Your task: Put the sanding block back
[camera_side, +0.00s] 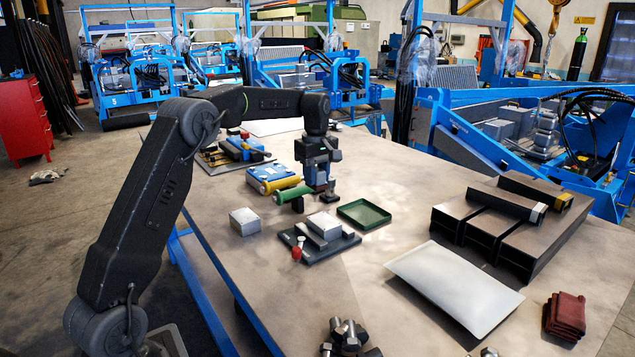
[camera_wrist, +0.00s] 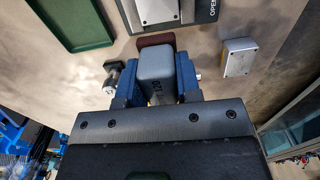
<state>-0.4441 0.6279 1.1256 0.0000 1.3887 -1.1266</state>
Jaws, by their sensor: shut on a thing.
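In the side view my gripper (camera_side: 319,184) points down behind the dark plate; I cannot make out the block clearly there. A shallow green tray (camera_side: 364,214), empty, lies just right of the plate; it also shows at the top left of the wrist view (camera_wrist: 84,44). The gap between block and table is hard to tell.
The dark plate (camera_side: 318,252) carries metal blocks and a red-handled part. A silver box (camera_side: 244,221) stands left of it. Green and yellow rolls (camera_side: 281,184) and a blue box lie beside my gripper. Dark steel channels (camera_side: 490,235) and a white sheet (camera_side: 455,283) are at right.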

